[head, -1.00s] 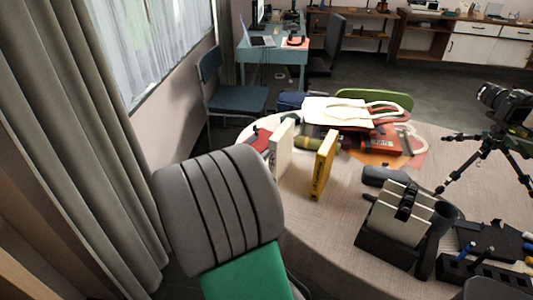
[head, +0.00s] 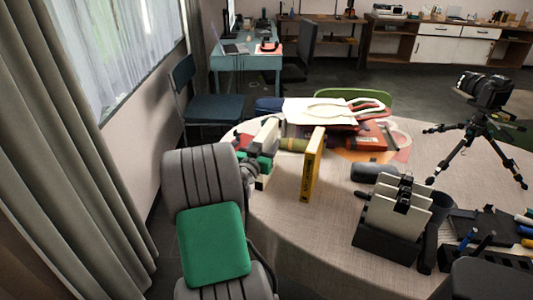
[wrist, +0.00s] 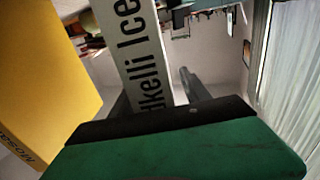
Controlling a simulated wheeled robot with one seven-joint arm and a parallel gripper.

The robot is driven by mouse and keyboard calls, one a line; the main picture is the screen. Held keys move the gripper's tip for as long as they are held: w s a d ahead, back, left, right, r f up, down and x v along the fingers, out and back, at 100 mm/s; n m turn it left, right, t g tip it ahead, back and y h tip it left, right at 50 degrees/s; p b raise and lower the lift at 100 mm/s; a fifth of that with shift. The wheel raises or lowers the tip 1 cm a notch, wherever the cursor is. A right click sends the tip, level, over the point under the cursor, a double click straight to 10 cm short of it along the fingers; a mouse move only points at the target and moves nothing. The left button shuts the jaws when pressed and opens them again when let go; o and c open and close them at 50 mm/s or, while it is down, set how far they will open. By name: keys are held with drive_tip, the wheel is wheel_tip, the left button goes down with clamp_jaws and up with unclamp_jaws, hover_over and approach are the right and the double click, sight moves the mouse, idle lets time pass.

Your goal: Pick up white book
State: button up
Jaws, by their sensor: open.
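The white book (head: 267,133) stands upright near the left edge of the table in the head view, partly hidden by my arm and gripper. In the wrist view the white book (wrist: 140,45) shows its spine with black lettering. My gripper (head: 250,168) is at the book's near side in the head view. In the wrist view my gripper (wrist: 157,92) is open, and the spine lies between its dark fingers. The book's lower part is hidden behind the green gripper body, and I cannot tell whether the fingers touch it.
A yellow book (head: 312,165) stands upright just right of the white book; it fills the left of the wrist view (wrist: 40,65). A green bottle (head: 293,144) lies behind. A book holder (head: 395,215) and camera tripod (head: 477,140) stand to the right. Bare tabletop lies in front.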

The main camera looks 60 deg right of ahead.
drive_tip(key=shift+d, duration=0.2)
clamp_jaws()
idle(0.5)
idle(0.6)
drive_tip(key=shift+r, duration=0.2)
